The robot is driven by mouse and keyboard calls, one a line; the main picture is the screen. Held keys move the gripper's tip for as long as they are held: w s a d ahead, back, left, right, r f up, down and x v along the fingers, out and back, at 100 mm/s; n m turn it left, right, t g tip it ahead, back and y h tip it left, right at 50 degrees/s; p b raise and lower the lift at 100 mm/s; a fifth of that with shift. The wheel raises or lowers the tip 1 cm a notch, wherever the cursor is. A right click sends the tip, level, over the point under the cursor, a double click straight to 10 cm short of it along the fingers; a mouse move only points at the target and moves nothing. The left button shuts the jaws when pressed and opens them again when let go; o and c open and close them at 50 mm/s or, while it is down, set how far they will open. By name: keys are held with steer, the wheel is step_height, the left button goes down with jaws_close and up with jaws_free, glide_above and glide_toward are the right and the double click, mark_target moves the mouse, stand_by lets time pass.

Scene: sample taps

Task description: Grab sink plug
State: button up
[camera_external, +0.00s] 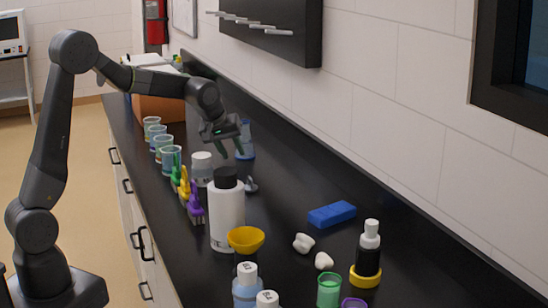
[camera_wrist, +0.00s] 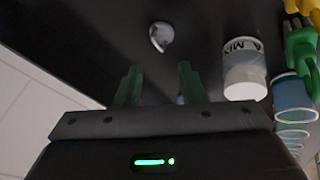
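A small grey and white piece, which looks like the sink plug (camera_external: 251,185), lies on the black counter behind the white bottle with the black cap. In the wrist view the plug (camera_wrist: 160,38) shows as a rounded light shape above the gap between the fingertips. My gripper (camera_external: 231,149) is above the counter, a little up and left of the plug in the external view. Its two green fingers are apart with nothing between them in the wrist view (camera_wrist: 158,82). The plug is apart from the fingers.
A white-lidded jar (camera_external: 202,165) stands left of the plug; it also shows in the wrist view (camera_wrist: 244,75). A blue-based bottle (camera_external: 245,145) stands behind the gripper. Coloured brushes (camera_external: 185,185) and several beakers (camera_external: 171,158) line the front edge. A blue block (camera_external: 332,214) lies to the right.

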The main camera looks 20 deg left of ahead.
glide_toward(249, 189)
steer(key=shift+w+d+p, duration=0.1)
steer(key=shift+w+p, duration=0.2)
steer(key=shift+w, duration=0.65)
steer(key=shift+d+p+x, duration=0.2)
steer(key=shift+p+x, duration=0.2)
steer(key=shift+x, duration=1)
steer(key=shift+d+p+x, duration=0.15)
steer(key=shift+p+x, duration=0.2)
steer(key=shift+x, duration=1)
steer(key=shift+s, duration=0.1)
jaws_close()
